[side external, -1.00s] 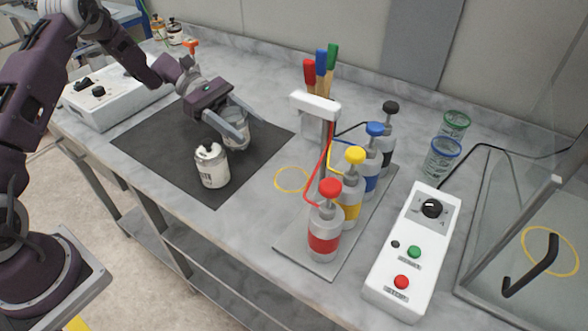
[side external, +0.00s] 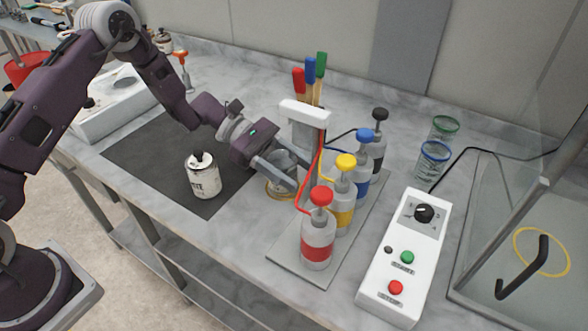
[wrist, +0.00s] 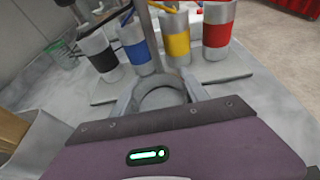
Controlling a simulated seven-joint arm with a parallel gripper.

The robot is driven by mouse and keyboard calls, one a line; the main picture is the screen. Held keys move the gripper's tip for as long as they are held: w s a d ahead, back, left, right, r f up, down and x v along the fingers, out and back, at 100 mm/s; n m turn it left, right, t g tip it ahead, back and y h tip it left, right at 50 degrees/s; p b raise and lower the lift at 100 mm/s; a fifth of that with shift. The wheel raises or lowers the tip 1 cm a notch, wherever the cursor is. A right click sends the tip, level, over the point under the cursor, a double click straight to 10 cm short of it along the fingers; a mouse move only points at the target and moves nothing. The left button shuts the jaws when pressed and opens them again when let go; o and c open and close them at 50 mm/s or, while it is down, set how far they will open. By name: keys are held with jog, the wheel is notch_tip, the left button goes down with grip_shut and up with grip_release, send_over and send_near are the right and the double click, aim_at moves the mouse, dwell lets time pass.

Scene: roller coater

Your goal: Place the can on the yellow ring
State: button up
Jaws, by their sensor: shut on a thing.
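My gripper (side external: 278,172) is shut on a grey, open-topped can (side external: 281,160). It also shows in the wrist view, where the round rim of the can (wrist: 163,96) sits between the fingers. The can is upright, over the yellow ring (side external: 270,190) on the counter beside the pump stand. Part of the ring's left and front edge shows below the can; the rest is hidden by can and finger. I cannot tell whether the can's base touches the counter. A second yellow ring (side external: 541,230) lies inside the clear-walled booth at the right.
The pump bottles, red (side external: 318,240), yellow, blue and black, stand close right of the gripper, with a white dispenser head (side external: 305,113) above. A labelled white can (side external: 203,180) stands on the dark mat (side external: 150,160). A control box (side external: 405,255) lies farther right.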

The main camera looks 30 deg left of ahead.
jog(key=shift+f, duration=0.1)
jog(key=o, duration=1.6)
